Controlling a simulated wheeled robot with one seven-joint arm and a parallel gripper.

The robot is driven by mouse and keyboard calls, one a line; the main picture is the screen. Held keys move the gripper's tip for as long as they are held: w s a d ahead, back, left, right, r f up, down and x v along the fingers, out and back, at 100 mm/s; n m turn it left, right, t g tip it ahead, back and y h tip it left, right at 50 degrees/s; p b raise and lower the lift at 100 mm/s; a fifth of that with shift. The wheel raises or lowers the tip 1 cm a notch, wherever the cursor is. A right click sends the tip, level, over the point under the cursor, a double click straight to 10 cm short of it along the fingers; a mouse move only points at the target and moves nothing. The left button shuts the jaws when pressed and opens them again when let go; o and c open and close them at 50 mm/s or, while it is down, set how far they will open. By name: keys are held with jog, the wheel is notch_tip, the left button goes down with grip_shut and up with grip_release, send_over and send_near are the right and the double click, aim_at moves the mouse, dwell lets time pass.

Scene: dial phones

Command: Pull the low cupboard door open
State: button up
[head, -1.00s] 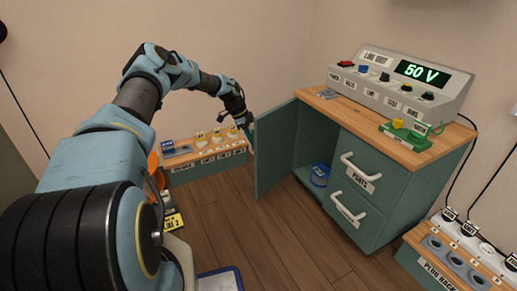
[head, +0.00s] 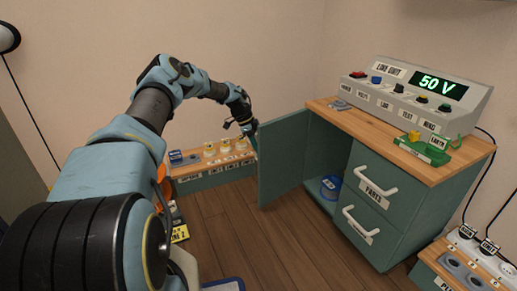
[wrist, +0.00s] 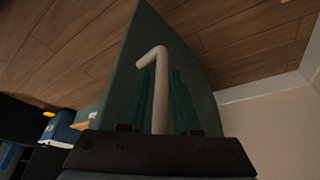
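The low cupboard door (head: 283,160) is a dark green panel on the left of the wooden-topped cabinet. It stands wide open, swung out to the left, and the compartment behind it shows. My gripper (head: 252,134) is at the door's outer far side, partly hidden by its edge in the head view. In the wrist view the door (wrist: 130,65) fills the middle, with its pale bar handle (wrist: 160,95) between the two green fingers of my gripper (wrist: 163,100). The fingers lie close against both sides of the handle.
A blue roll-like thing (head: 330,187) lies inside the cupboard. Two drawers (head: 372,188) with white handles are to the right. A low bench (head: 215,176) stands by the back wall, and a socket box (head: 450,270) at lower right. Wooden floor before the door is clear.

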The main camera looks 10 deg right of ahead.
jog(key=shift+o, duration=1.1)
jog(key=p+v, duration=0.2)
jog(key=v, duration=0.8)
jog(key=shift+r+p, duration=0.35)
jog(key=shift+r, duration=0.05)
jog(key=shift+a, duration=0.1)
